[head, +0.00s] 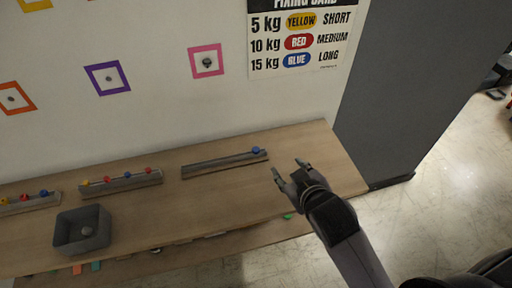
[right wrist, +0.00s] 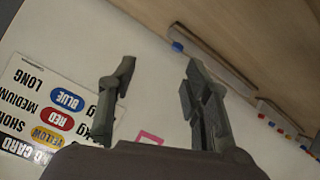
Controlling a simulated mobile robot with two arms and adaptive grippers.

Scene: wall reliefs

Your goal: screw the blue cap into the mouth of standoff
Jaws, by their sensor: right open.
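The blue cap (head: 256,150) sits at the right end of a long grey rack (head: 222,164) on the wooden shelf. The cap also shows in the right wrist view (right wrist: 177,46). On the white wall, a dark round standoff (head: 207,62) sits inside a pink square; its mouth is too small to make out. Smaller grey fittings show in the purple (head: 109,78) and orange (head: 14,98) squares. My right gripper (head: 288,167) is open and empty, just right of the cap and apart from it. Its two fingers also show in the right wrist view (right wrist: 158,68). My left gripper is not in view.
Two more racks (head: 121,181) (head: 30,203) with coloured caps stand to the left. A grey bin (head: 82,230) holding a round grey thing is near the front left. A fixing card (head: 303,38) hangs on the wall.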

